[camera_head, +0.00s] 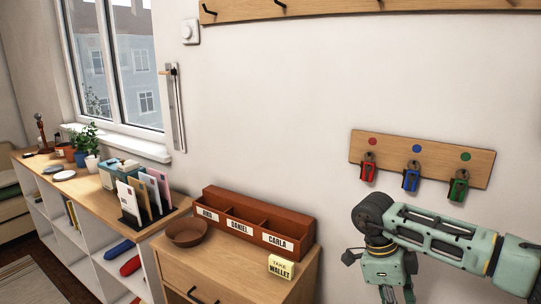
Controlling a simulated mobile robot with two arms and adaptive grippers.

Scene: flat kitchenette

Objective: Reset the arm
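My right arm comes in from the right edge in pale green, bent at a dark round joint. My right gripper (396,290) hangs down from it at the bottom edge, to the right of the small wooden cabinet. Its fingertips are cut off by the frame, so I cannot tell whether it is open or shut. No held object shows. My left arm and gripper are not in view.
A key board (480,161) with red, blue and green key holders is on the wall just above my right arm. A low shelf (85,188) runs left under the window.

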